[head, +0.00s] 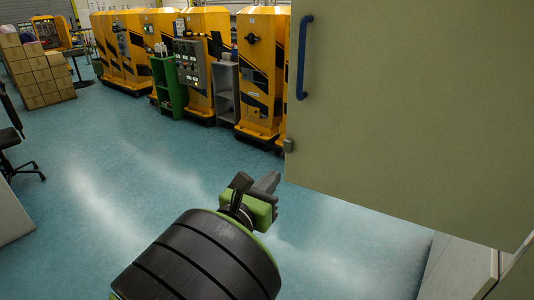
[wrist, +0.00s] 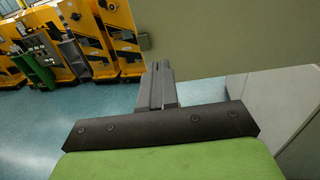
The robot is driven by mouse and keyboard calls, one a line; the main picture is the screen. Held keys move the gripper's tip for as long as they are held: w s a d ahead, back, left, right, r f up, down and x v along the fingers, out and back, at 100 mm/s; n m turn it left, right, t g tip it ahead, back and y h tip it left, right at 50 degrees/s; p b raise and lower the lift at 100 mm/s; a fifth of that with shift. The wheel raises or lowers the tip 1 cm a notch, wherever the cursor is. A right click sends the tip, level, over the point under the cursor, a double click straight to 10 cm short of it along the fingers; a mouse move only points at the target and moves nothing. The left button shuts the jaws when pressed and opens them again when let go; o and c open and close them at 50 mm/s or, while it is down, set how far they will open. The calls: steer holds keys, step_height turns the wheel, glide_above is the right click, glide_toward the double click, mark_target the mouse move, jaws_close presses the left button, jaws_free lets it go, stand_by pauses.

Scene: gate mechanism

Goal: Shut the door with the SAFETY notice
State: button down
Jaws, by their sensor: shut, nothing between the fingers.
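A large olive-beige door panel (head: 410,100) fills the right of the head view, standing open. It has a blue bar handle (head: 304,57) near its left edge and a small grey latch piece (head: 289,145) low on that edge. No SAFETY notice shows on the visible face. The panel (wrist: 230,35) also fills the upper right of the wrist view. My gripper (head: 269,181) is shut and empty, just left of the panel's lower left corner. In the wrist view its fingertips (wrist: 160,66) overlap the panel's lower edge; I cannot tell whether they touch.
Yellow machines (head: 262,70) line the back, with a green shelf (head: 170,85) and a grey shelf (head: 226,92) among them. Stacked cartons (head: 35,70) and a black chair (head: 12,135) stand at left. A pale cabinet wall (head: 458,270) is at lower right. The blue floor (head: 120,170) between is clear.

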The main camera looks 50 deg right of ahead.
mark_target(304, 145)
steer(key=p+x, duration=0.3)
steer(key=x, duration=0.3)
steer(key=p+x, duration=0.3)
steer(key=x, duration=0.4)
steer(key=shift+s+d, duration=0.15)
steer(key=shift+d, duration=0.5)
steer(key=shift+r, duration=0.1)
